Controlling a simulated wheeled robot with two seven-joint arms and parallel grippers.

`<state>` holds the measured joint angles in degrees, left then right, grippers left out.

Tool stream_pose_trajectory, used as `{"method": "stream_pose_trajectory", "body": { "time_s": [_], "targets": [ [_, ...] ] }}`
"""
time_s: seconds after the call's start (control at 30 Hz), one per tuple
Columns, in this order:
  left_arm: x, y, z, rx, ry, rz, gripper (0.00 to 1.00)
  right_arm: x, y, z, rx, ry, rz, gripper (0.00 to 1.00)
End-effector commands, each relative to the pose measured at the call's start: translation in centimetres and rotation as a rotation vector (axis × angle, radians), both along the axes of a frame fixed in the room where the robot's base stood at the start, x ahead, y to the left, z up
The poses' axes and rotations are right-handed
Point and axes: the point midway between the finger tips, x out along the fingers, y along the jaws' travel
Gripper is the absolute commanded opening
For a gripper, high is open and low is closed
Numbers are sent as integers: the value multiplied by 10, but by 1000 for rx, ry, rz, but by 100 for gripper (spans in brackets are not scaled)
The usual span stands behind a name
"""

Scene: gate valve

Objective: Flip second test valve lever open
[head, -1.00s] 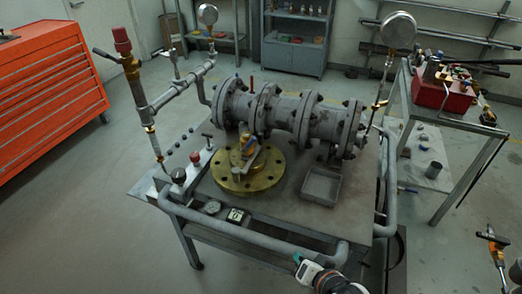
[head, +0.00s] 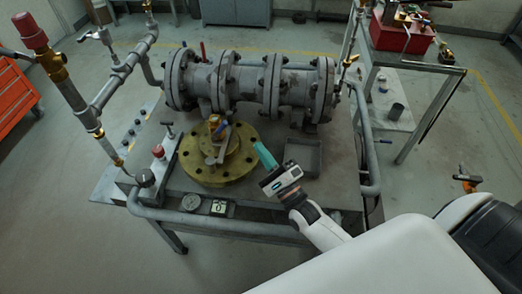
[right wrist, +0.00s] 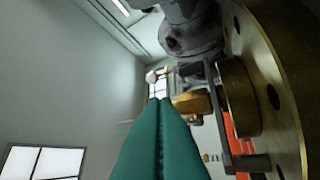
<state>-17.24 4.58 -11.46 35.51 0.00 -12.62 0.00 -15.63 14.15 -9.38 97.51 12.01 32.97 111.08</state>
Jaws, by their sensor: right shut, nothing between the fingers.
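A brass flange (head: 205,172) lies flat on the bench. My right gripper (head: 264,152) has teal fingers, shut and empty, just right of the flange and apart from the lever in the head view. In the right wrist view the shut fingers (right wrist: 160,105) point at a brass part (right wrist: 190,102) and a grey bar (right wrist: 217,110) beside the brass flange (right wrist: 285,75). I cannot tell which lever is the second test valve's. My left gripper is not in view.
A grey flanged pipe (head: 255,82) spans the bench's back. Thin pipework with valves (head: 120,75) rises at left. An empty grey tray (head: 303,155) sits behind my gripper. A tube rail (head: 240,228) runs along the front edge. A second table (head: 405,60) stands at right.

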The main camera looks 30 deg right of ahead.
Motion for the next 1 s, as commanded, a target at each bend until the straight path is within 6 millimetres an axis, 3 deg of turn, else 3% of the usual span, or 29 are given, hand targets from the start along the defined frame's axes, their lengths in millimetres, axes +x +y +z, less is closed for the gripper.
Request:
{"method": "stream_pose_trajectory", "body": {
  "time_s": [0.03, 0.27, 0.53, 1.0],
  "targets": [
    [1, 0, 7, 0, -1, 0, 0, 12, 2, 10, 2, -4, -1, 0],
    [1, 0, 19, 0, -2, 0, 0, 56, 10, 28, 1, -2, -2, 0],
    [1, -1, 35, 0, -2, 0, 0, 53, 41, 41, 1, 2, -1, 0],
    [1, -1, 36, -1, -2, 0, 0, 52, 46, 41, -2, 2, -1, 0]
  ]
}}
